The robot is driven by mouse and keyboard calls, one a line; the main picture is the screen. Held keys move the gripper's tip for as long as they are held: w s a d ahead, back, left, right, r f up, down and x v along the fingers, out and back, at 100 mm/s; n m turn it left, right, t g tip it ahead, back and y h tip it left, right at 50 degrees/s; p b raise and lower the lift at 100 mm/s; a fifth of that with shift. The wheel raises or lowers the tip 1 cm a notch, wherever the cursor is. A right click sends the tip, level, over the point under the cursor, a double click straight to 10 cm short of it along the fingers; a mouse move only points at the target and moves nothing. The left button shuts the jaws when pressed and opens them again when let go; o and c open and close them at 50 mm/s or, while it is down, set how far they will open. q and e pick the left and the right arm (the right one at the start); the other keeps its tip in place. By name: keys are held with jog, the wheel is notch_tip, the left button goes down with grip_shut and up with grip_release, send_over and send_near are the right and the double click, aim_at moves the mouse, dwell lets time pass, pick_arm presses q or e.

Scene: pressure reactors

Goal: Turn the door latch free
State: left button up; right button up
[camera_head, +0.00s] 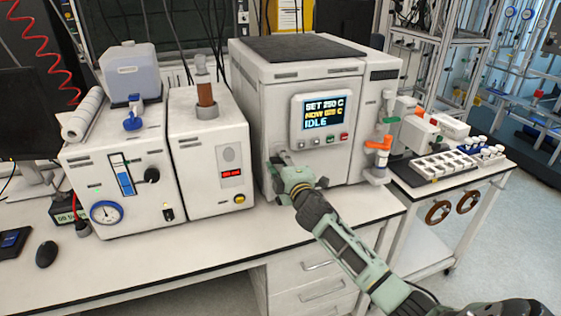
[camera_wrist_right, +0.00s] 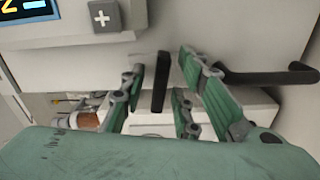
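The white reactor (camera_head: 310,110) stands on the bench, its front showing a lit display (camera_head: 324,112) that reads IDLE. My right gripper (camera_head: 281,170) is at the lower left of that front, hiding what lies behind it. In the right wrist view, my right gripper (camera_wrist_right: 161,90) is open, with one green-padded finger on each side of a black upright bar (camera_wrist_right: 160,82), which looks like the door latch. Gaps show between the bar and both fingers. A black horizontal handle (camera_wrist_right: 268,77) sticks out to the right of the fingers. My left gripper is not in view.
Two white instruments (camera_head: 118,165) stand left of the reactor. Right of it are an orange-handled valve (camera_head: 378,144) and a side cart with a vial rack (camera_head: 442,165). Bare bench top (camera_head: 200,245) lies in front. Drawers (camera_head: 310,285) are below the bench.

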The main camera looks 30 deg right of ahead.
jog(key=v, duration=1.2)
dwell(0.3)
